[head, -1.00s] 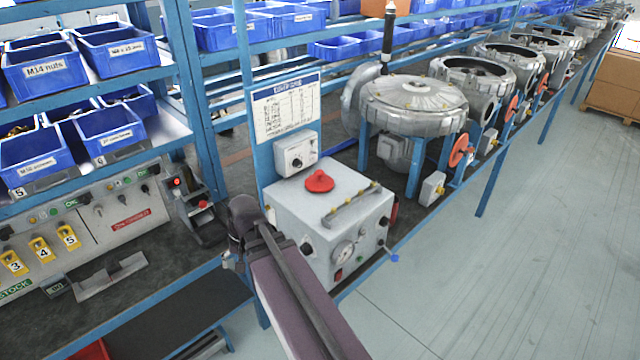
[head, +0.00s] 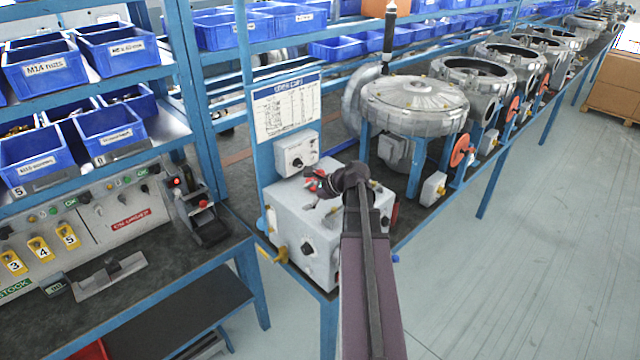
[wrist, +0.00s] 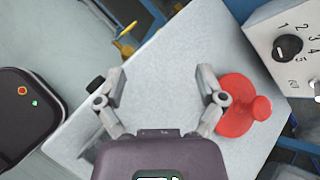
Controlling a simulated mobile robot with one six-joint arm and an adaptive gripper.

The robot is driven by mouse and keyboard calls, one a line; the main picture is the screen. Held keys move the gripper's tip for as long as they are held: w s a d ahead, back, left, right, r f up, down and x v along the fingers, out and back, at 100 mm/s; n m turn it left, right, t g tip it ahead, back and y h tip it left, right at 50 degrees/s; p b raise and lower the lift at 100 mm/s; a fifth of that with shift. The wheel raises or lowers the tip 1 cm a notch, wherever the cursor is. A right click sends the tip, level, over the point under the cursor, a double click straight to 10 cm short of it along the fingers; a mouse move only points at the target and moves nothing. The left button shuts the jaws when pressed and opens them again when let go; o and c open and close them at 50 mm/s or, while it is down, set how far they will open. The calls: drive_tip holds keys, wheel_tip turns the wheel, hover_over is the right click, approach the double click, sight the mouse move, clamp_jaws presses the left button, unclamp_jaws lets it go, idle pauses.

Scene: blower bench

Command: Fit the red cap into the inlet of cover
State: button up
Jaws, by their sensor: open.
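The red cap (wrist: 238,108), a round disc with a knob, lies on top of the pale grey test box (wrist: 165,70). In the wrist view my gripper (wrist: 161,76) is open over the box top, with nothing between its fingers. The cap is outside the right finger, which overlaps its left edge in the picture; whether they touch I cannot tell. In the head view my gripper (head: 320,184) is over the box and hides most of the cap. A round silver blower cover (head: 415,93) stands on the bench behind the box; its inlet is not clearly visible.
A control box with a dial (head: 296,152) and a sign (head: 287,107) stand behind the test box. A red disc (head: 462,150) is on the blower's right side. More blowers line the bench. Blue bins (head: 117,50) fill the left shelves.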

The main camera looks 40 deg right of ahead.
sight(324, 172)
drive_tip(key=s+d+r+m+t, duration=0.2)
drive_tip(key=d+m, duration=0.2)
drive_tip(key=d, duration=0.3)
drive_tip(key=s+d+r+m+t+h, duration=0.1)
drive_tip(key=d+m, duration=0.3)
drive_tip(key=d, duration=0.4)
drive_tip(key=shift+s+r+m+t, duration=0.3)
drive_tip(key=shift+s+r+t, duration=0.25)
drive_tip(key=shift+r+t, duration=0.15)
drive_tip(key=shift+w+f, duration=0.15)
drive_tip(key=b+x, duration=0.3)
drive_tip(key=x, duration=0.4)
drive_tip(key=shift+d+f, duration=0.1)
drive_tip(key=shift+d, duration=0.05)
drive_tip(key=shift+w+a+f+b, duration=0.2)
drive_tip(key=shift+w+b, duration=0.1)
drive_tip(key=shift+w, duration=0.3)
drive_tip(key=shift+d+b+x, duration=0.2)
drive_tip(key=shift+b+x, duration=0.65)
drive_tip(key=shift+x, duration=1.75)
drive_tip(key=shift+w+r, duration=0.1)
